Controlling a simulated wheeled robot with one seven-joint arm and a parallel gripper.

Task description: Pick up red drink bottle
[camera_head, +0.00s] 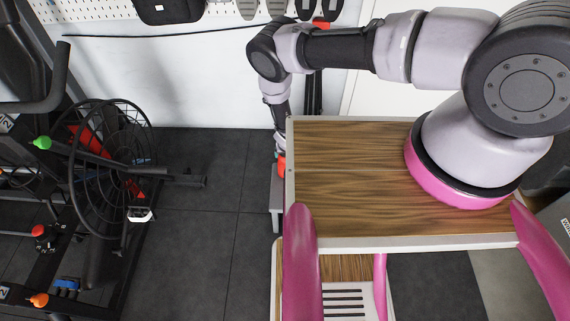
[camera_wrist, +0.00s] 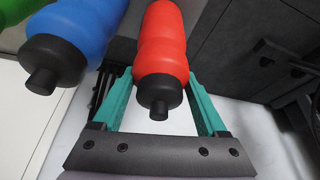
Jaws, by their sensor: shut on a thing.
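The red drink bottle (camera_wrist: 160,55) has a black cap and shows in the wrist view between the two teal fingers of my gripper (camera_wrist: 160,92). The fingers are shut on it, one on each side, with the cap toward the camera. In the head view a small red patch (camera_head: 281,165) shows at the left edge of the wooden top, below my arm; the rest of the bottle and my gripper are mostly hidden there.
A blue bottle (camera_wrist: 75,40) with a black cap stands close to the left of the red one. Part of a green bottle (camera_wrist: 22,62) shows farther left. Exercise equipment (camera_head: 105,150) stands at left in the head view; dark floor (camera_head: 205,235) lies clear beside it.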

